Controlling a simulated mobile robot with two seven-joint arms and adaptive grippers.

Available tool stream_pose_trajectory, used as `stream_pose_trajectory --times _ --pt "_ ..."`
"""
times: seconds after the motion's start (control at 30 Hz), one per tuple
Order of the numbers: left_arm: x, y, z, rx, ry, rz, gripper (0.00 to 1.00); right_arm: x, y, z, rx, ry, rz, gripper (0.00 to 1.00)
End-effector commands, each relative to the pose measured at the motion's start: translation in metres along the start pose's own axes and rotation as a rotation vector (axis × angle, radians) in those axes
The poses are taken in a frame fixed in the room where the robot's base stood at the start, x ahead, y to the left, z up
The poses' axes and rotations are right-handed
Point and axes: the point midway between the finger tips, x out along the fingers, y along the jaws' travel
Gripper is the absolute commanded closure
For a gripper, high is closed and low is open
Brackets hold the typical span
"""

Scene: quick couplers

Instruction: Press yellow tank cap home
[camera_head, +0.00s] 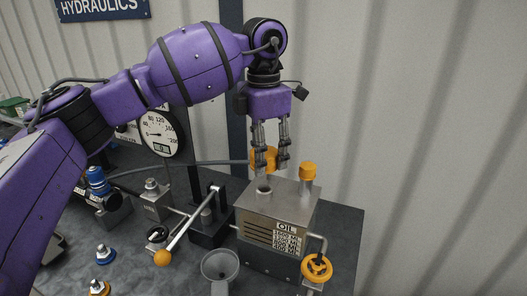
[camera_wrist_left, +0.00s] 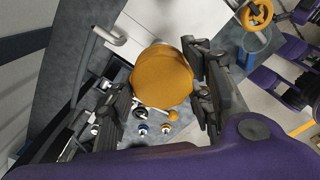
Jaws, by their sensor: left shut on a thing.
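The grey metal oil tank (camera_head: 282,213) stands on the dark bench. Its open-looking filler neck (camera_head: 264,187) rises from the top near the left side. My left gripper (camera_head: 271,163) points down over the tank, shut on the yellow cap (camera_head: 261,157). The cap appears above the neck in the head view; whether it touches the neck I cannot tell. In the left wrist view the cap (camera_wrist_left: 162,77) fills the space between the fingers and hides what is under it.
A second orange-yellow capped post (camera_head: 307,172) stands on the tank's right. An orange handwheel (camera_head: 317,268) sits at its front right. A lever with an orange knob (camera_head: 162,258), a grey funnel (camera_head: 220,266) and a pressure gauge (camera_head: 160,133) are to the left. A corrugated wall is behind.

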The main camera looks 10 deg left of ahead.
Motion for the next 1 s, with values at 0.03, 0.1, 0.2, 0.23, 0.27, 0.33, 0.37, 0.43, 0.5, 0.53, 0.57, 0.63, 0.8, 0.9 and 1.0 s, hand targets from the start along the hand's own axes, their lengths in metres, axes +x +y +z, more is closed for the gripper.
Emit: stream_pose_trajectory --times 0.03,0.1,0.2,0.23,0.27,0.33,0.37,0.43,0.5,0.53,0.57,0.63,0.8,0.9,1.0 --pt "0.009 0.0 -0.001 -0.001 0.006 -0.004 0.72 0.001 0.0 0.002 0.0 -0.004 -0.001 0.08" --pt "0.015 0.0 -0.001 0.0 0.007 -0.004 0.72 0.001 0.0 0.004 -0.001 -0.006 -0.001 0.08" --pt "0.025 0.0 -0.001 0.001 0.006 -0.005 0.72 0.002 0.0 0.006 -0.002 -0.009 -0.001 0.08" --pt "0.028 0.0 -0.001 0.001 0.006 -0.005 0.72 0.002 0.0 0.006 -0.002 -0.01 -0.001 0.08" --pt "0.031 0.0 -0.001 0.0 0.006 -0.005 0.72 0.002 0.0 0.007 -0.003 -0.011 0.0 0.08" --pt "0.038 0.0 -0.001 0.0 0.007 -0.006 0.72 0.002 0.001 0.009 -0.005 -0.014 0.0 0.08" --pt "0.041 0.0 -0.001 0.0 0.007 -0.006 0.72 0.002 0.001 0.01 -0.006 -0.015 0.0 0.08" --pt "0.046 0.0 -0.001 0.0 0.006 -0.005 0.72 0.002 0.002 0.012 -0.009 -0.017 0.001 0.08" --pt "0.051 0.0 -0.001 0.0 0.005 -0.004 0.72 0.002 0.003 0.013 -0.012 -0.019 0.001 0.08" --pt "0.052 0.0 -0.001 0.0 0.004 -0.004 0.72 0.002 0.004 0.013 -0.013 -0.019 0.002 0.08" --pt "0.053 0.0 -0.001 0.0 0.004 -0.003 0.72 0.002 0.004 0.013 -0.014 -0.019 0.002 0.08" --pt "0.055 0.0 -0.001 0.0 0.004 -0.003 0.72 0.002 0.005 0.013 -0.016 -0.018 0.003 0.08" --pt "0.055 0.0 -0.001 -0.001 0.003 -0.003 0.72 0.002 0.006 0.011 -0.016 -0.014 0.004 0.08" --pt "0.055 0.0 -0.001 -0.001 0.003 -0.003 0.72 0.002 0.005 0.01 -0.015 -0.012 0.004 0.08" --pt "0.055 0.0 -0.001 -0.001 0.004 -0.003 0.72 0.002 0.005 0.009 -0.012 -0.011 0.004 0.08"
